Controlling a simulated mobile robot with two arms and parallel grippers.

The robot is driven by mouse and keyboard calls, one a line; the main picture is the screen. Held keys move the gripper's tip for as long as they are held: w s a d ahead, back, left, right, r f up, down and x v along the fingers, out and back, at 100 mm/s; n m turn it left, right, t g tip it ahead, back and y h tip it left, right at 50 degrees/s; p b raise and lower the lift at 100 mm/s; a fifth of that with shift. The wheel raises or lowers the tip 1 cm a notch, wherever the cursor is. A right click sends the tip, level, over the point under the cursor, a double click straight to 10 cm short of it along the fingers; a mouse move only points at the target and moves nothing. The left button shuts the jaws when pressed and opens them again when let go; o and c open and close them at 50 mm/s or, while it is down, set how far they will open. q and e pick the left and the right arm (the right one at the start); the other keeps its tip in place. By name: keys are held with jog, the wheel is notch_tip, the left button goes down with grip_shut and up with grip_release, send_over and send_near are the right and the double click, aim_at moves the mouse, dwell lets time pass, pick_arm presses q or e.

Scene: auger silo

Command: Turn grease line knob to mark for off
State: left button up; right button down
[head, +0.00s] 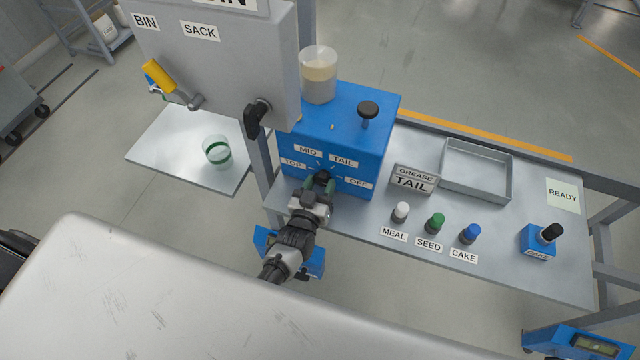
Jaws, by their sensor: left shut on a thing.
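The grease line knob (323,174) is a small dark knob low on the front face of a blue box (345,130). Labels MID, TAIL, TOP and OFF (358,183) ring it, with OFF at its lower right. My left gripper (320,182) is shut on the knob, coming from below. The fingers cover most of the knob, so I cannot tell which mark it points to. My right gripper is not in view.
A sign reading GREASE TAIL (414,179) stands right of the box, by an empty grey tray (478,195). White, green and blue pegs (437,222) stand in front. A grey panel (215,60) with a yellow-handled lever (158,76) overhangs the left.

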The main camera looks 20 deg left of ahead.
pick_arm(q)
jog(key=shift+f, duration=0.1)
jog(key=o, duration=0.9)
jog(key=shift+s, duration=0.15)
jog(key=s, duration=1)
jog(key=shift+s+a+b, duration=0.15)
jog(key=shift+s+b, duration=0.15)
jog(key=shift+b, duration=0.1)
